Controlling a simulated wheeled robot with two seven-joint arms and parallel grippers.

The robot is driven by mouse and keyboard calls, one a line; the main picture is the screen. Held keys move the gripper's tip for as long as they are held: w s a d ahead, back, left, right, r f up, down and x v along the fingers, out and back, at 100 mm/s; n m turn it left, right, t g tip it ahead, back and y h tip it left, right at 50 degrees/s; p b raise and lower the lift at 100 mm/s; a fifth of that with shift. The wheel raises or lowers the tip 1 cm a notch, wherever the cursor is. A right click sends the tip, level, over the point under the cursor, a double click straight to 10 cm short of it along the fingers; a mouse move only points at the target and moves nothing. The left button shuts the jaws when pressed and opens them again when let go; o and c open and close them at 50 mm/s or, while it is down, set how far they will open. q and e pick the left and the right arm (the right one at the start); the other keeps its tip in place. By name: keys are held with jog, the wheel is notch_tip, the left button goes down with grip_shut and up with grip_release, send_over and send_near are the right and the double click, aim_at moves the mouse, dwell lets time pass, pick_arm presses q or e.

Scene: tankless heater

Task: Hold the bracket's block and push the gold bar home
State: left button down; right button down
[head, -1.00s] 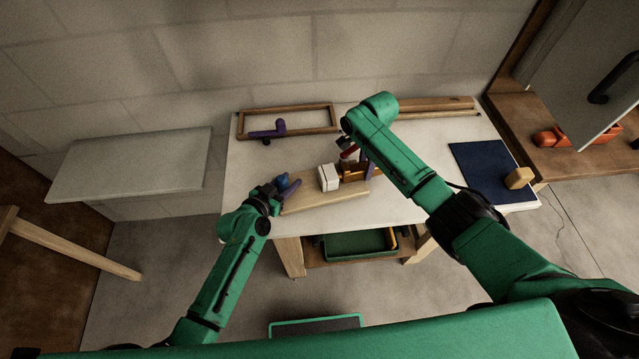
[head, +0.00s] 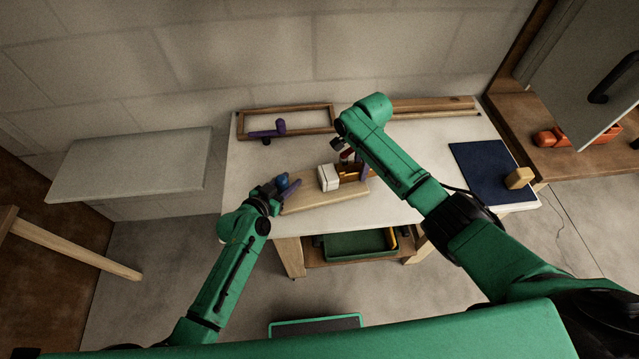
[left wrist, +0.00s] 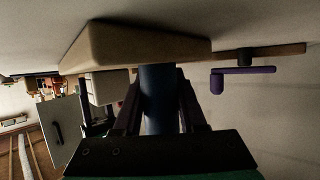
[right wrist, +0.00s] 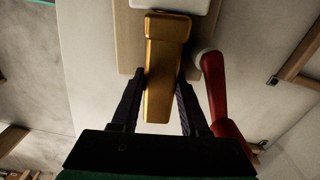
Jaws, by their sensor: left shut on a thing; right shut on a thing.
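A wooden board (head: 310,197) lies on the white table with a white block (head: 328,177) on it. My left gripper (head: 288,187) is shut on a blue upright cylinder (left wrist: 160,95) at the board's left end. The gold bar (right wrist: 160,75) shows between the fingers of my right gripper (right wrist: 158,88), which is shut on it. The bar's wide end sits close to the white block (right wrist: 170,4); whether they touch is unclear. In the head view the gold bar (head: 352,172) is partly hidden by my right arm.
A red lever with a white tip (right wrist: 222,100) stands close beside my right gripper. A wooden frame (head: 240,124) and a purple part (head: 268,133) lie behind the board. A dark blue mat (head: 482,170) with a yellow block (head: 519,178) is at the right.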

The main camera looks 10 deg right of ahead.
pick_arm(q)
jog(key=shift+s+f, duration=0.1)
pick_arm(e)
jog(key=shift+s+a, duration=0.1)
jog(key=shift+a, duration=0.25)
jog(key=shift+c, duration=1.7)
grip_release()
jog(key=shift+d, duration=0.1)
jog(key=shift+r, duration=0.15)
pick_arm(q)
jog(key=shift+c, duration=1.9)
grip_release()
pick_arm(e)
notch_tip(320, 180, up, 12)
pick_arm(q)
jog(key=shift+a, duration=0.1)
